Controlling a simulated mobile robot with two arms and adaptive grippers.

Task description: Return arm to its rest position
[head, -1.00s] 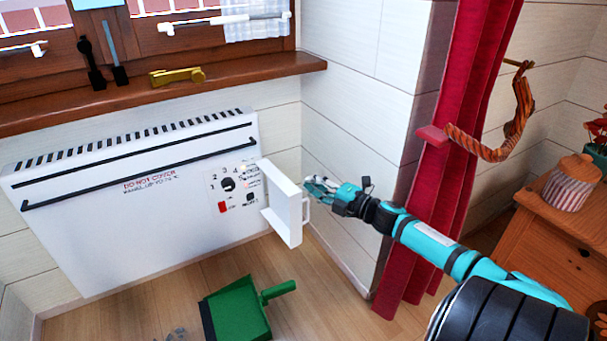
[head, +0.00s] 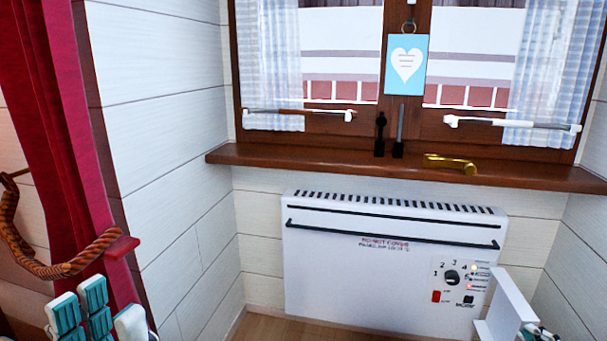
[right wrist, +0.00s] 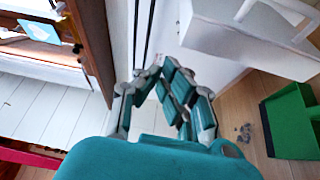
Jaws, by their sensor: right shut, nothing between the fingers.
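My right gripper (right wrist: 165,75) is shut with nothing between its fingers. In the right wrist view its fingers meet in front of the white heater. In the head view only a small part of it shows at the bottom right edge, beside the swung-out white cover (head: 508,305). I cannot tell whether they touch. My left gripper (head: 95,308) shows at the bottom left of the head view, fingers up and apart, open and empty. The rest of both arms is mostly out of the picture.
The white heater (head: 350,275) hangs under the wooden sill (head: 300,163), its dial panel (head: 462,285) uncovered. A red curtain (head: 60,120) with a rope tie (head: 60,268) hangs at left. A green dustpan (right wrist: 292,122) lies on the floor.

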